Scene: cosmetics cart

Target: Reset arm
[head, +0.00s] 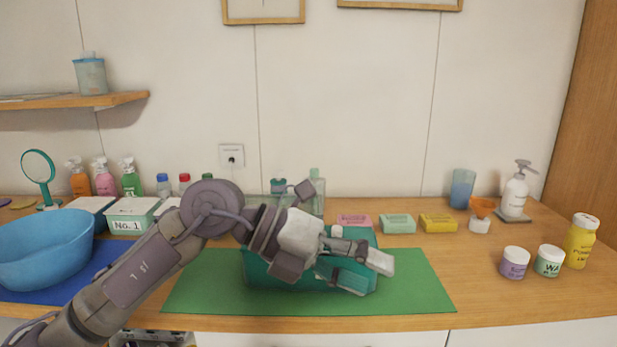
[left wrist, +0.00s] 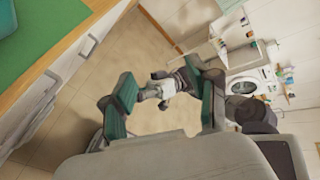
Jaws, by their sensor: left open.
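My left arm reaches in from the left in the head view. Its gripper (head: 367,274) is open, with nothing seen between its fingers. It is in front of a teal bin (head: 262,272) on the green mat (head: 420,290) and hides part of it; whether they touch cannot be told. In the left wrist view the open finger pads (left wrist: 165,98) stand apart, with floor and a far-off, unclear grey-and-white shape beyond them. My right gripper is not recognisable in either view.
A blue basin (head: 40,250) stands on a blue mat at left, near the No. 1 box (head: 130,217). Soap bars (head: 397,223) lie behind the green mat. Jars (head: 514,262) and a yellow bottle (head: 581,241) stand at right. The green mat's right part is clear.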

